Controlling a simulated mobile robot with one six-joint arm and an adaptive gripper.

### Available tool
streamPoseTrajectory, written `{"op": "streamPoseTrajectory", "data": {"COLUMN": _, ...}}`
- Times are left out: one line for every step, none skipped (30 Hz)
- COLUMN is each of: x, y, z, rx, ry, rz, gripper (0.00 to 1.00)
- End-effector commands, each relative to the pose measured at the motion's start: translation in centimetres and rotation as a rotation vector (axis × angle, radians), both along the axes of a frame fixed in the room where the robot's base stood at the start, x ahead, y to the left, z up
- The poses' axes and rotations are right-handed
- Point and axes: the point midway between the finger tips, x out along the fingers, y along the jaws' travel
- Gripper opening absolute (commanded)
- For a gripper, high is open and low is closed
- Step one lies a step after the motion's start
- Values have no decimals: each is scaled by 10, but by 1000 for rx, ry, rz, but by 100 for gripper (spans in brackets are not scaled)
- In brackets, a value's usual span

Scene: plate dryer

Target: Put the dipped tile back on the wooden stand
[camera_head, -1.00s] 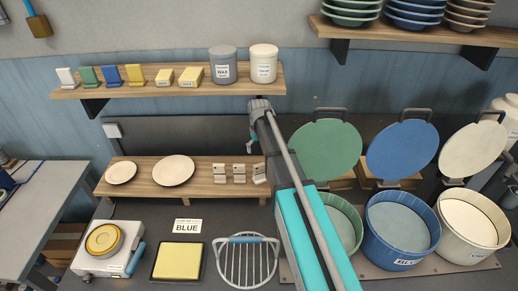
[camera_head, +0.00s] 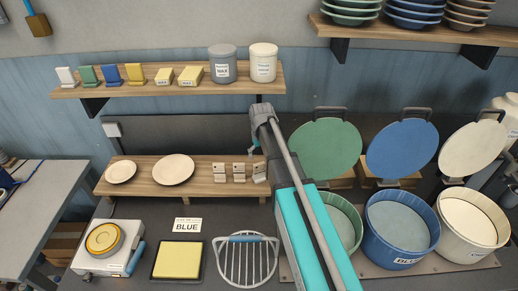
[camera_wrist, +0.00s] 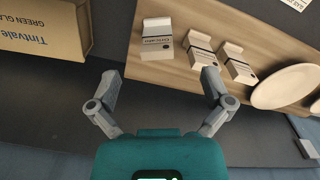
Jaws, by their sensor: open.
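The wooden stand (camera_head: 205,188) is the low plank at the back of the bench. Three small pale, labelled tiles stand on it: a left tile (camera_head: 219,172), a middle tile (camera_head: 239,172) and a right tile (camera_head: 259,172) near the stand's right end. The right tile shows closest in the wrist view (camera_wrist: 157,38), on the wood. I cannot tell from colour which tile was dipped. My gripper (camera_wrist: 160,84) is open and empty, its fingers spread apart with the right tile beyond them, not between them. In the head view my arm mostly hides the gripper.
Two plates (camera_head: 173,169) lie on the stand's left part. A glaze box (camera_wrist: 45,28) is close beside my left finger in the wrist view. Green, blue (camera_head: 402,233) and cream tubs with raised lids stand right. A hotplate (camera_head: 105,245), yellow tray (camera_head: 178,260) and wire rack (camera_head: 246,262) are in front.

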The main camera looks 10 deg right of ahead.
Motion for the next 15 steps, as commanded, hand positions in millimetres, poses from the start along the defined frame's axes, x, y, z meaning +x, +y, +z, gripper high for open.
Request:
{"op": "streamPoseTrajectory", "data": {"x": -23, "y": 0, "z": 0, "rx": 0, "ry": 0, "rz": -11, "gripper": 100}}
{"op": "streamPoseTrajectory", "data": {"x": -32, "y": 0, "z": 0, "rx": 0, "ry": 0, "rz": -19, "gripper": 100}}
{"op": "streamPoseTrajectory", "data": {"x": -47, "y": 0, "z": 0, "rx": 0, "ry": 0, "rz": -30, "gripper": 100}}
{"op": "streamPoseTrajectory", "data": {"x": -58, "y": 0, "z": 0, "rx": 0, "ry": 0, "rz": -38, "gripper": 100}}
{"op": "streamPoseTrajectory", "data": {"x": -69, "y": 0, "z": 0, "rx": 0, "ry": 0, "rz": -48, "gripper": 100}}
{"op": "streamPoseTrajectory", "data": {"x": -85, "y": -1, "z": 0, "rx": 0, "ry": 0, "rz": -60, "gripper": 100}}
{"op": "streamPoseTrajectory", "data": {"x": -96, "y": -1, "z": 0, "rx": 0, "ry": 0, "rz": -70, "gripper": 100}}
{"op": "streamPoseTrajectory", "data": {"x": -107, "y": -1, "z": 0, "rx": 0, "ry": 0, "rz": -80, "gripper": 100}}
{"op": "streamPoseTrajectory", "data": {"x": -122, "y": -1, "z": 0, "rx": -1, "ry": 0, "rz": -92, "gripper": 100}}
{"op": "streamPoseTrajectory", "data": {"x": -132, "y": -1, "z": 0, "rx": -1, "ry": 0, "rz": -101, "gripper": 100}}
{"op": "streamPoseTrajectory", "data": {"x": -141, "y": -1, "z": 0, "rx": -1, "ry": 0, "rz": -110, "gripper": 100}}
{"op": "streamPoseTrajectory", "data": {"x": -153, "y": -1, "z": 0, "rx": -1, "ry": 0, "rz": -120, "gripper": 100}}
{"op": "streamPoseTrajectory", "data": {"x": -161, "y": 0, "z": 0, "rx": -1, "ry": 0, "rz": -127, "gripper": 100}}
{"op": "streamPoseTrajectory", "data": {"x": -168, "y": 0, "z": 0, "rx": -1, "ry": 0, "rz": -134, "gripper": 100}}
{"op": "streamPoseTrajectory", "data": {"x": -176, "y": 0, "z": 0, "rx": -1, "ry": 0, "rz": -142, "gripper": 100}}
